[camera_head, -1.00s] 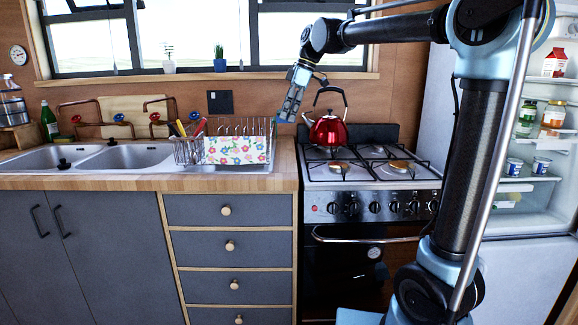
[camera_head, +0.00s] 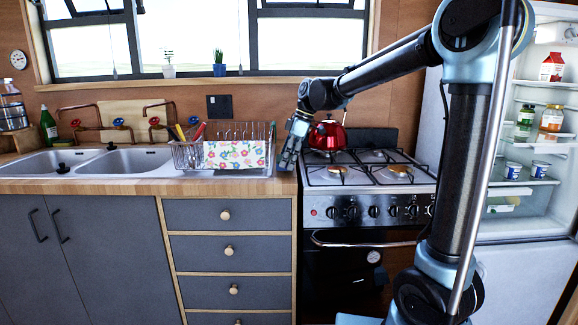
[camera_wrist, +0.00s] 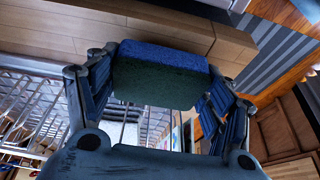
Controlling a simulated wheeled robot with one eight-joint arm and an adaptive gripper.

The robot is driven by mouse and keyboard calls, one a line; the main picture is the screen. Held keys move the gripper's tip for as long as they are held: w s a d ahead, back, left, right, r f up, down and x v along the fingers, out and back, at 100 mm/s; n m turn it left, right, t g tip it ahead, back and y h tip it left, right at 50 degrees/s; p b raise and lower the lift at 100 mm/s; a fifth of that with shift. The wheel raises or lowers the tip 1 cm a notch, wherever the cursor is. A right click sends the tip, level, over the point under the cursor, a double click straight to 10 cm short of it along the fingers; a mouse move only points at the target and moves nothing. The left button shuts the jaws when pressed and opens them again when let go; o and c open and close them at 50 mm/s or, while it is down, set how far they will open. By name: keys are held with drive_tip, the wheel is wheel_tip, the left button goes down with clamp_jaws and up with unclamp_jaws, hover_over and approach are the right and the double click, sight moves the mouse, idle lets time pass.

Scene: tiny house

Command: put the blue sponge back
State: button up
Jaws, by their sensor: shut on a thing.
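The blue sponge (camera_wrist: 165,58) with a dark green side is between the fingers of my gripper (camera_wrist: 160,80) in the wrist view. The fingers press on its two ends. In the head view my gripper (camera_head: 289,158) points down at the right end of the dish rack (camera_head: 268,140), low over the wooden counter and left of the stove. The sponge cannot be made out in the head view. Whether it touches the counter cannot be told.
A flowered cloth (camera_head: 232,155) hangs on the rack's front. The red kettle (camera_head: 326,136) stands on the stove (camera_head: 365,170) just right of my gripper. The double sink (camera_head: 130,160) lies left of the rack. The open fridge (camera_head: 530,150) is at the right.

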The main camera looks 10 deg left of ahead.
drive_tip(key=shift+f, duration=0.9)
drive_tip(key=o, duration=1)
drive_tip(key=v, duration=1.2)
drive_tip(key=s+d+f+m+t+h, duration=0.1)
drive_tip(key=s+d+f+m, duration=0.45)
drive_tip(key=d, duration=0.45)
drive_tip(key=s+d+f+m+t+h, duration=0.1)
drive_tip(key=s+d+f+m, duration=0.4)
drive_tip(key=d, duration=0.5)
drive_tip(key=s+d+f+m+t+h, duration=0.1)
drive_tip(key=s+d+f+m, duration=0.4)
drive_tip(key=d, duration=0.5)
drive_tip(key=s+d+f+m, duration=0.1)
drive_tip(key=s+d+f, duration=0.1)
drive_tip(key=s+f, duration=0.1)
drive_tip(key=s+d+f+m, duration=0.2)
drive_tip(key=s+f, duration=0.1)
drive_tip(key=f, duration=0.2)
drive_tip(key=s+d+f+m+h, duration=0.1)
drive_tip(key=s+d+f+m, duration=0.1)
drive_tip(key=s+d+f, duration=0.1)
drive_tip(key=shift+f, duration=0.8)
